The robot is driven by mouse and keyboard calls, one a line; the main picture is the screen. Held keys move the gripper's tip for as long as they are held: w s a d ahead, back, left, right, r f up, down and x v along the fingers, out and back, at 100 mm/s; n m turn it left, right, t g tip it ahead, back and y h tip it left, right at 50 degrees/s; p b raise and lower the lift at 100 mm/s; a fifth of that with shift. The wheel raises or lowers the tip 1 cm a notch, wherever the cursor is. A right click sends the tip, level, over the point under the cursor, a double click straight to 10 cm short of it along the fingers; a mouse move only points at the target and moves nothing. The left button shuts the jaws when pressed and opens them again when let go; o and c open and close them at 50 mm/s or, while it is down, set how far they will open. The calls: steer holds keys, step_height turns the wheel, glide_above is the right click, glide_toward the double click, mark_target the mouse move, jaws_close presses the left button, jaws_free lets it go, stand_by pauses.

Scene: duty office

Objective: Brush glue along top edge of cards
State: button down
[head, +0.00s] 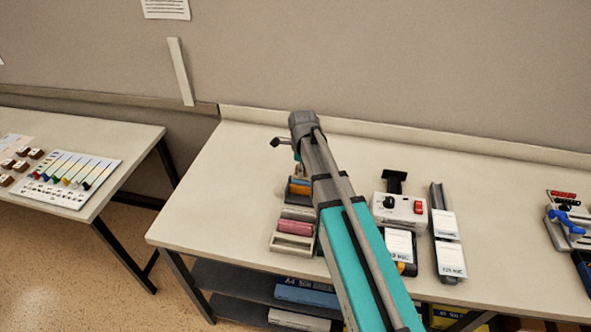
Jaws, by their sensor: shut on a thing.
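My arm reaches up from the lower right across the table, and its wrist bends down at the far end. My gripper is hidden behind my own arm, so its fingers and anything between them do not show. White printed cards (446,225) lie in a long dark holder (438,197) right of my arm. Another white card or label (398,245) sits just left of it, in front of a grey device. I cannot make out a glue brush or a glue pot, nor any glue on the cards.
A grey device with a red switch (418,207) stands right of my arm. A rack with coloured blocks (291,243) is left of it, partly hidden. Blue-handled equipment (568,220) is at far right. A side table (130,140) holds a marker board (72,177). The table's left part is clear.

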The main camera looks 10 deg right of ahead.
steer(key=shift+s+d, duration=0.2)
steer(key=shift+d, duration=0.3)
steer(key=shift+s+d, duration=0.2)
steer(key=shift+d, duration=0.3)
steer(key=shift+a, duration=0.15)
steer(key=shift+w+a, duration=0.25)
steer(key=shift+a, duration=0.05)
steer(key=shift+w+a, duration=0.25)
steer(key=shift+a, duration=0.6)
steer(key=shift+w+a, duration=0.25)
steer(key=shift+a, duration=0.6)
steer(key=shift+w+a, duration=0.25)
steer(key=shift+a, duration=0.6)
step_height(320, 180, up, 8)
steer(key=p, duration=0.7)
steer(key=shift+f, duration=0.25)
steer(key=shift+f, duration=0.2)
step_height(320, 180, down, 6)
steer(key=b, duration=0.5)
steer(key=shift+w+a+r+b, duration=0.1)
steer(key=shift+b, duration=0.2)
steer(key=shift+f+b, duration=1)
steer(key=shift+b, duration=0.05)
